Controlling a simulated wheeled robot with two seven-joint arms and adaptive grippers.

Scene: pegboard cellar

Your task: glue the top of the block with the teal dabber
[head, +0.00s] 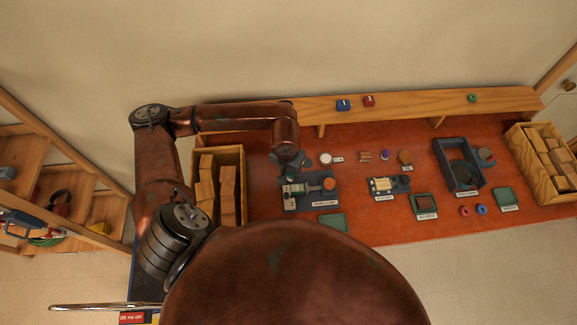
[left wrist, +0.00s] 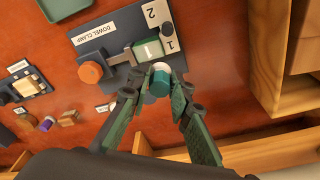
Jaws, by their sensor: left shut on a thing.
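My left gripper (left wrist: 159,82) is shut on the teal dabber (left wrist: 159,88), a short teal cylinder with a pale round end, in the left wrist view. The dabber appears close beside the block (left wrist: 148,49), a green-sided piece with a pale top, seated in the dark dowel clamp (left wrist: 118,25). I cannot tell whether they touch. The clamp has an orange knob and labels 1 and 2. In the head view, my left gripper (head: 291,168) is over the clamp's upper left side, with the clamp (head: 322,203) below; the arm hides the dabber there. My right gripper is not in view.
A wooden crate of blocks (head: 242,205) stands left of the clamp, another crate (head: 517,145) at the far right. A green tray (head: 333,222), a smaller fixture (head: 388,188) and a dark blue tray (head: 443,151) share the red bench. A raised shelf (head: 420,104) runs behind.

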